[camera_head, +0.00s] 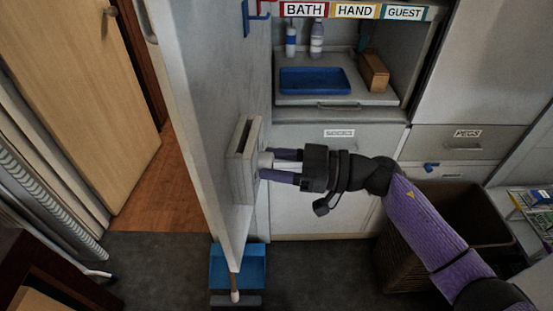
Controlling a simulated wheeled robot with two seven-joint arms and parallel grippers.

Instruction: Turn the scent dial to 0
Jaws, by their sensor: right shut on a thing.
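The scent dial (264,159) is a small pale knob on the face of a grey box (242,150). The box is mounted on the side of a tall grey panel (205,90). My right gripper (272,164) reaches in from the right, its purple fingers shut on the dial, one finger above and one below. The dial is mostly hidden between the fingers. I cannot read any marks or the dial's setting. My left gripper is not in view.
Behind is a cabinet shelf with a blue tray (315,80), bottles (316,40) and a brown box (373,72), under BATH, HAND and GUEST labels. A brown basket (400,255) stands below my right arm. A blue dustpan (252,266) lies on the floor.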

